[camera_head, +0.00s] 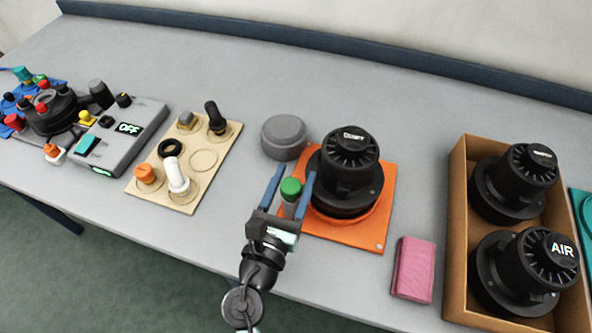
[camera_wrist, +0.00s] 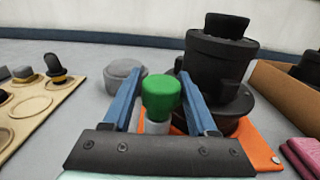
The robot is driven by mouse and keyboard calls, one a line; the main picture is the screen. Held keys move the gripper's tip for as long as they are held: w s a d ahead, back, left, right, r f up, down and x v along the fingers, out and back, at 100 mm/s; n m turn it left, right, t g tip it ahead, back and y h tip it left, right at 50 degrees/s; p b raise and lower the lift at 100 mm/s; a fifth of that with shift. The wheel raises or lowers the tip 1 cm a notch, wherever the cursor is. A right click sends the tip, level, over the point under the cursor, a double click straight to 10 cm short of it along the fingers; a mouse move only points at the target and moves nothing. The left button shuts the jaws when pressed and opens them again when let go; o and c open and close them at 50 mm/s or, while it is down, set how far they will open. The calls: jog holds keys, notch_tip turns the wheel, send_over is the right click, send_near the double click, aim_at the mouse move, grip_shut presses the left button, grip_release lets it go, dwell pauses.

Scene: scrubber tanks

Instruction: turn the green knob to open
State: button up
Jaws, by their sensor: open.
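The green knob (camera_head: 291,187) stands upright on a pale stem, just left of a black scrubber tank (camera_head: 347,178) on an orange mat (camera_head: 376,231). In the wrist view the green knob (camera_wrist: 160,97) shows in the middle, with the black tank (camera_wrist: 215,75) behind it to the right. My gripper (camera_head: 292,180) is open, with one blue finger on each side of the knob. In the wrist view the fingers of my gripper (camera_wrist: 161,95) have visible room around the knob. I cannot tell whether either finger touches it.
A grey round lid (camera_head: 284,136) lies behind and left of the knob. A pink cloth (camera_head: 413,269) and a cardboard box (camera_head: 456,205) with two black tanks stand right. A wooden board (camera_head: 213,140) with several knobs and a grey OFF box (camera_head: 140,132) stand left.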

jog(key=shift+w+d, duration=0.25)
jog(key=shift+w, duration=0.45)
grip_shut()
